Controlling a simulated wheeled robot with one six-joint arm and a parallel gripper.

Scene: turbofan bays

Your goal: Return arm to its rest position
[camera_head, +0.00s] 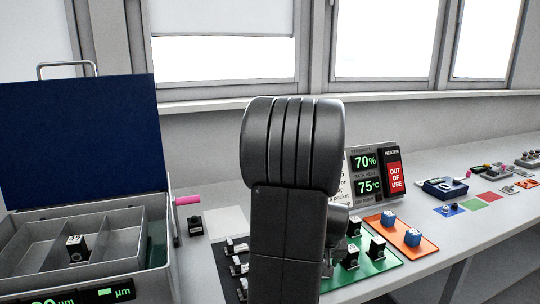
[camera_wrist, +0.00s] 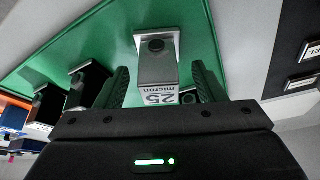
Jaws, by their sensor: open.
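My gripper (camera_wrist: 160,68) is open in the wrist view, with one dark finger on each side of a silver block marked "25 micron" (camera_wrist: 157,72). The block stands on a green mat (camera_wrist: 108,50), and gaps show between it and the fingers. I cannot tell its exact depth relative to the fingertips. In the head view my dark arm stands upright in the middle and hides most of my gripper. The green mat (camera_head: 374,262) shows to the right of my arm, with dark blocks (camera_head: 377,248) on it.
An open case with a blue lid (camera_head: 82,140) and grey compartments (camera_head: 110,243) stands at left, holding a block (camera_head: 76,245). An orange mat (camera_head: 425,246) with blue blocks lies right of the green mat. A display panel (camera_head: 368,172) stands behind. Windows line the back wall.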

